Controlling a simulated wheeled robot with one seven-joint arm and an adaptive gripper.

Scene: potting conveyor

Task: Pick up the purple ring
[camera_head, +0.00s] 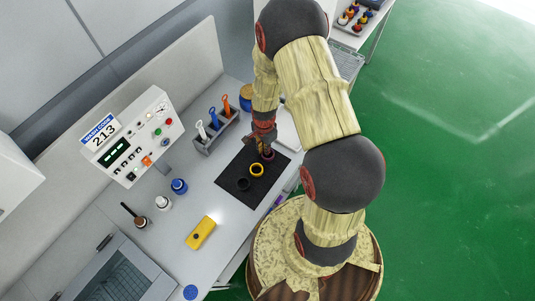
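A dark mat (228,177) lies on the grey bench. A small ring with a purple-red tint (268,156) sits at the mat's far part, partly hidden by my gripper; it looks like the purple ring. A yellow ring (257,170) and a black ring (243,184) lie in a row nearer the front left. My gripper (265,147) points down over the mat, at or just above the purple-tinted ring. Its fingers are small and dark here. I cannot tell whether they touch the ring or how far they are apart.
A grey rack (215,138) with white, blue and orange tools stands behind the mat. A control box (131,137), blue-topped jar (179,186), white bottle (163,203), brush (133,215) and yellow case (201,232) stand left. Bare bench lies around the yellow case.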

